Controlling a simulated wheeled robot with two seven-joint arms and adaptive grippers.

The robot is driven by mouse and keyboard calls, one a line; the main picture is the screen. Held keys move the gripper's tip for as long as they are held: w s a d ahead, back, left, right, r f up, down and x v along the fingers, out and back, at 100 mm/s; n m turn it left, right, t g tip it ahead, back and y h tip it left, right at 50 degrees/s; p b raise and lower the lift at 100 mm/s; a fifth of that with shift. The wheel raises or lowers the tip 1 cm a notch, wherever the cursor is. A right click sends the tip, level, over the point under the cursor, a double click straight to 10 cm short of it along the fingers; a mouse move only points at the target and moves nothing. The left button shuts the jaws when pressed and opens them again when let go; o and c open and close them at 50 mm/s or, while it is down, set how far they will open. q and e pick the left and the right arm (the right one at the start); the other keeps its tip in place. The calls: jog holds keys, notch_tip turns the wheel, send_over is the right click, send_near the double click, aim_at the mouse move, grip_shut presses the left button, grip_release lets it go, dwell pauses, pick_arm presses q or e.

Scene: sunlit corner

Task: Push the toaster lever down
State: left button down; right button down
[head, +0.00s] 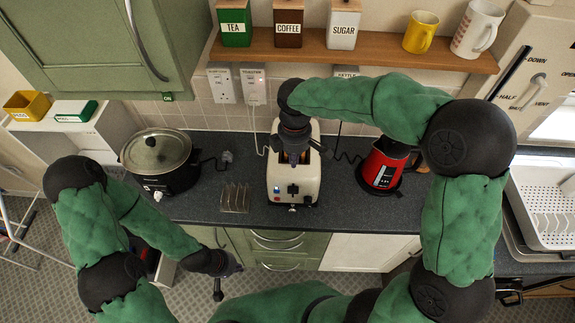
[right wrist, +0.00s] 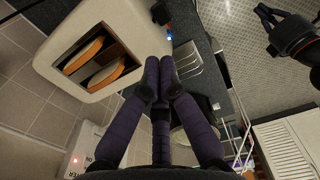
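The cream toaster (head: 305,180) stands on the dark worktop; it also shows in the right wrist view (right wrist: 119,22) with bread slices (right wrist: 107,75) in its slots. A dark lever knob (head: 293,189) sits on its front face, beside a small blue light. What looks like the same knob shows in the right wrist view (right wrist: 161,12). My right gripper (right wrist: 159,75) is shut and empty, above the toaster's top beside the slots; its wrist hides part of the toaster in the head view. My left gripper (head: 228,281) hangs low in front of the cabinets, with its fingers apart.
A metal toast rack (head: 234,198) and a slow cooker (head: 158,160) stand left of the toaster. A red kettle (head: 383,165) stands to the right. A wooden shelf (head: 365,48) with canisters and mugs is above. Bare worktop lies in front of the kettle.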

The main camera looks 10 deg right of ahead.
aim_at(293, 188)
pick_arm(q)
jog(key=shift+r+p, duration=0.4)
pick_arm(e)
notch_tip(293, 188, down, 14)
jog(key=shift+s+r, duration=0.1)
jog(key=shift+r, duration=0.05)
